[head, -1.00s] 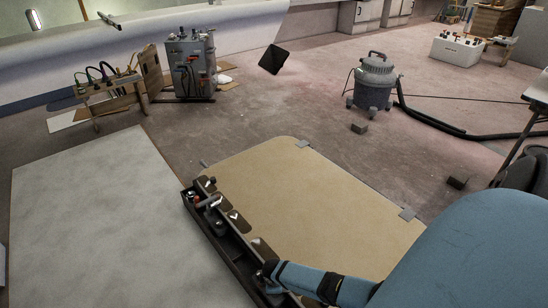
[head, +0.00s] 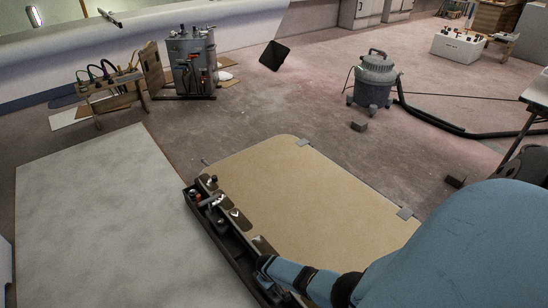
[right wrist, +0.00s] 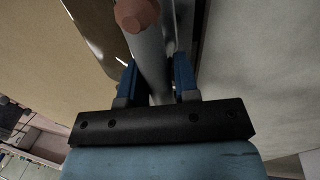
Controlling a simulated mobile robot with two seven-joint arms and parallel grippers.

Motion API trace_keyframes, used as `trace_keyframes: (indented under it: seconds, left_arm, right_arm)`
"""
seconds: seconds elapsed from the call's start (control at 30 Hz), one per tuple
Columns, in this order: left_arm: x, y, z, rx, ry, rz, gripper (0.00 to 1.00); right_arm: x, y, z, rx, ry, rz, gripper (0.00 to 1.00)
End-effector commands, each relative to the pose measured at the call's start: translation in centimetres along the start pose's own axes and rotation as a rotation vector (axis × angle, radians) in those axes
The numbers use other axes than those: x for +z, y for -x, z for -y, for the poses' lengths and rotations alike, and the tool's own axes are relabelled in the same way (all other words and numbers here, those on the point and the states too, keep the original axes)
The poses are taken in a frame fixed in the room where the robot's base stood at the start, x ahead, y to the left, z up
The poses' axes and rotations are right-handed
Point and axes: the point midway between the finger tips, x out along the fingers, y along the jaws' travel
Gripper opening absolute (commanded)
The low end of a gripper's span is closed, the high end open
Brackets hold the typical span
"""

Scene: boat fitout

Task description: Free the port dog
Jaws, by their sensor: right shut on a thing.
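A tan hatch panel (head: 315,205) lies in the floor, with a dark channel (head: 232,243) along its left edge. At the channel's far end are a dog with a light lever (head: 212,200), a red part and small dark knobs. My right gripper (head: 264,272) is at the channel's near end, largely hidden by my own arm. In the right wrist view its two blue fingers (right wrist: 156,76) are shut on a grey round handle (right wrist: 148,55) with a reddish-brown knob (right wrist: 137,14). I cannot tell which dog this handle belongs to. My left gripper is not in view.
A pale panel (head: 110,215) lies left of the channel. Grey brackets (head: 405,213) sit at the hatch's right edge. A shop vacuum (head: 373,82) with a black hose, a grey tank unit (head: 192,60) and a wooden rack (head: 105,92) stand behind. The floor between is mostly open.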

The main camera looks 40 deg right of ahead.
Motion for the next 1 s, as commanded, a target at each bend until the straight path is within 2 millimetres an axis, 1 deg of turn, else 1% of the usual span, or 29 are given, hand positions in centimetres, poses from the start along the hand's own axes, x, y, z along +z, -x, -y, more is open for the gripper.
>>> trace_keyframes:
  seconds: [0.03,0.23,0.77,0.8,0.87,1.0]
  left_arm:
    - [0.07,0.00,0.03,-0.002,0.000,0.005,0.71]
    - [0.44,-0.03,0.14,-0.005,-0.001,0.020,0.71]
    - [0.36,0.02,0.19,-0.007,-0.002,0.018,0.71]
    - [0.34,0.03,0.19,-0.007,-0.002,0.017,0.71]
    - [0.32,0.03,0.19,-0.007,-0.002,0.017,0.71]
    - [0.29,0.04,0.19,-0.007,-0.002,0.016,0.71]
  right_arm:
    - [-0.15,0.09,-0.27,0.003,-0.020,0.002,0.05]
    - [-0.08,0.02,-0.39,0.004,-0.076,0.014,0.05]
    - [-0.03,-0.03,-0.47,0.005,-0.094,0.018,0.05]
    - [-0.03,-0.03,-0.47,0.005,-0.094,0.018,0.38]
    - [-0.02,-0.03,-0.41,0.005,-0.093,0.018,0.52]
    - [-0.01,-0.03,-0.29,0.003,-0.093,0.019,0.52]
